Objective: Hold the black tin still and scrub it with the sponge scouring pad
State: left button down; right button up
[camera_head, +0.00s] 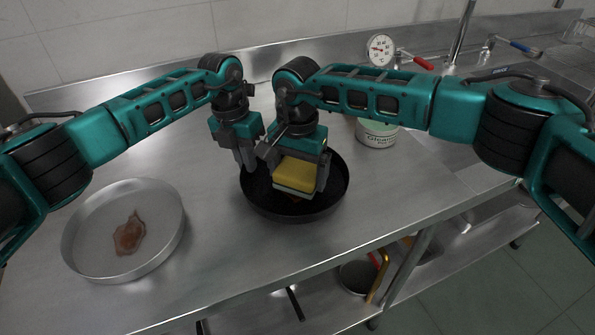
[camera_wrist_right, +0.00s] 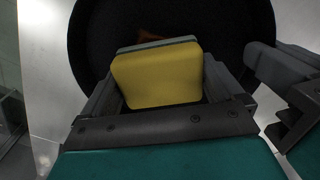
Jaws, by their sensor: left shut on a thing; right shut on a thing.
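The black tin (camera_head: 325,205) is a round, shallow pan on the steel counter in the middle of the head view. It also fills the back of the right wrist view (camera_wrist_right: 225,25). My left gripper (camera_head: 250,168) is at the tin's far left rim, shut on it. My right gripper (camera_head: 298,185) is shut on the yellow sponge (camera_head: 296,174) with a grey-green scouring layer, held over the inside of the tin. The sponge also shows between the fingers in the right wrist view (camera_wrist_right: 158,78). A small reddish-brown patch (camera_wrist_right: 155,36) shows in the tin beyond the sponge.
A round silver tin (camera_head: 75,225) with a brown stain stands at the left. A labelled can (camera_head: 376,133) stands behind the black tin, to the right. A dial thermometer (camera_head: 381,48) and taps are at the back right. The counter's front edge is close.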

jog(key=shift+r, duration=2.65)
jog(key=d+r, duration=0.3)
jog(key=d, duration=0.8)
jog(key=shift+a, duration=0.1)
send_near(290, 162)
jog(key=shift+s+d+f, duration=0.4)
jog(key=shift+s, duration=0.2)
jog(key=shift+s+d+f, duration=0.35)
jog(key=shift+s+f, duration=0.05)
jog(key=shift+s, duration=0.2)
jog(key=shift+f, duration=4.25)
jog(key=shift+f, duration=0.6)
jog(key=shift+w+a, duration=0.25)
jog(key=shift+w, duration=0.35)
jog(key=shift+w+a, duration=0.2)
jog(key=shift+w, duration=0.45)
jog(key=shift+w+a, duration=0.25)
jog(key=shift+w, duration=0.35)
